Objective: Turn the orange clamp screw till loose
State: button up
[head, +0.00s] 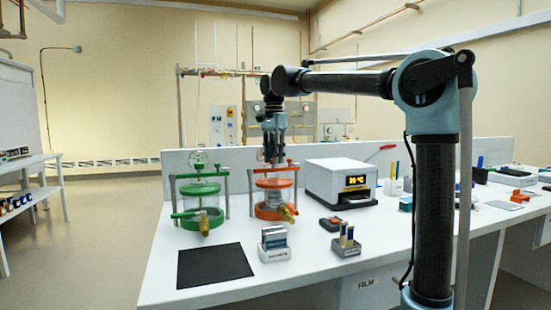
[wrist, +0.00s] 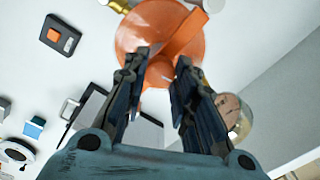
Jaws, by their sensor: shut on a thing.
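The orange clamp vessel (head: 273,197) stands on the white bench, a clear jar between an orange top and base. My gripper (head: 274,160) points straight down onto the top of it. In the wrist view the round orange lid (wrist: 132,42) lies under my gripper (wrist: 166,65). The fingers are shut on the orange clamp screw (wrist: 160,72) at the middle, and only part of the screw shows between them. An orange bar (wrist: 185,32) runs across the lid to the upper right. The fingers hide the screw's lower part in the head view.
A green clamp vessel (head: 200,202) stands close on the left. A white instrument (head: 341,182) with a lit display is on the right. A black mat (head: 215,265), a slide holder (head: 273,245) and a small grey holder (head: 346,243) lie in front.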

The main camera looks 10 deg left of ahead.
jog(key=n, duration=0.6)
jog(key=shift+w, duration=0.1)
jog(key=n, duration=0.6)
jog(key=shift+n, duration=0.3)
jog(key=n, duration=1.1)
jog(key=shift+d+n, duration=0.1)
jog(key=shift+n, duration=0.3)
jog(key=n, duration=0.6)
jog(key=shift+w, duration=0.1)
jog(key=n, duration=0.6)
jog(key=shift+n, duration=0.4)
jog(key=n, duration=1.1)
jog(key=shift+n, duration=0.4)
